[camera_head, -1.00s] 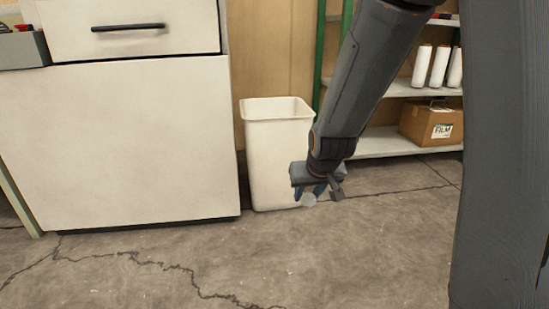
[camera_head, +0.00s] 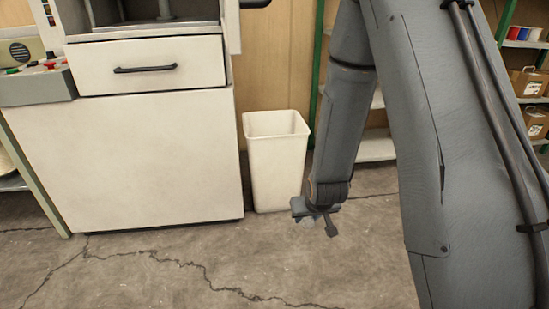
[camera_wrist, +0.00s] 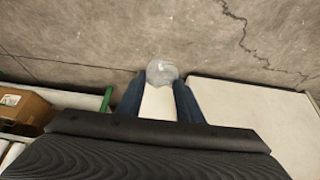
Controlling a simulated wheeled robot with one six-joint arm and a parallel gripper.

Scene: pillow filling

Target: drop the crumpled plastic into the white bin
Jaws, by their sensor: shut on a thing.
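The white bin (camera_head: 277,165) stands upright on the floor beside the cabinet in the head view, its open top facing up. My gripper (camera_head: 317,211) is low in front of the bin's lower right side, below rim height in the picture. In the wrist view, the blue fingers of my gripper (camera_wrist: 161,78) are shut on the crumpled plastic (camera_wrist: 162,70), a small pale translucent lump at their tips. Part of the bin (camera_wrist: 158,104) shows white between the fingers.
A white cabinet (camera_head: 130,160) with a drawer stands directly left of the bin. A green-posted shelf (camera_head: 375,147) is behind to the right, with cardboard boxes (camera_head: 528,82). The cracked concrete floor (camera_head: 200,270) in front is clear.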

